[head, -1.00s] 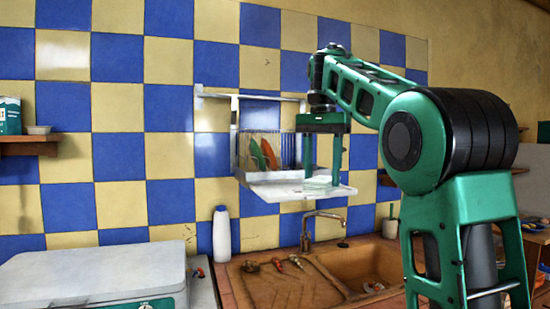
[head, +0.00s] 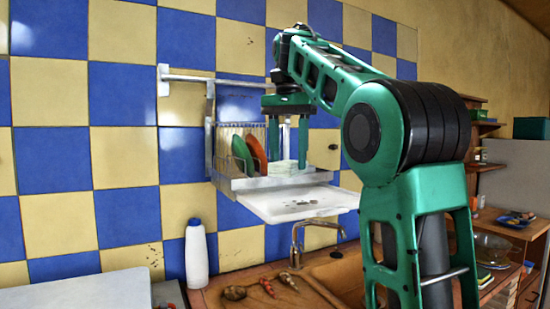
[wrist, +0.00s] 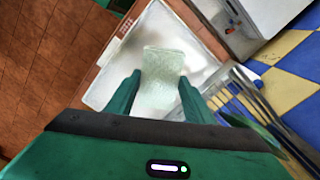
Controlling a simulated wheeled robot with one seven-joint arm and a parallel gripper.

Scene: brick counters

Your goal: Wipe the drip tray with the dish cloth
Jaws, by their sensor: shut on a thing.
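The pale green-white dish cloth (head: 284,168) is held between the fingers of my gripper (head: 287,172). In the wrist view the cloth (wrist: 163,80) shows between the two green fingertips, with the white drip tray (wrist: 105,88) behind it. In the head view the drip tray (head: 322,204) juts out below the dish rack, with small dark grey spots on its surface. The cloth is at the rear of the tray, around the height of the rack's front edge. I cannot tell whether it touches anything beneath it.
The wire dish rack (head: 215,158) holds a green plate (head: 241,155) and an orange plate (head: 257,150) just left of my gripper. Below are a tap (head: 297,240), a sink and a white bottle (head: 197,255). The air in front of the tray is clear.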

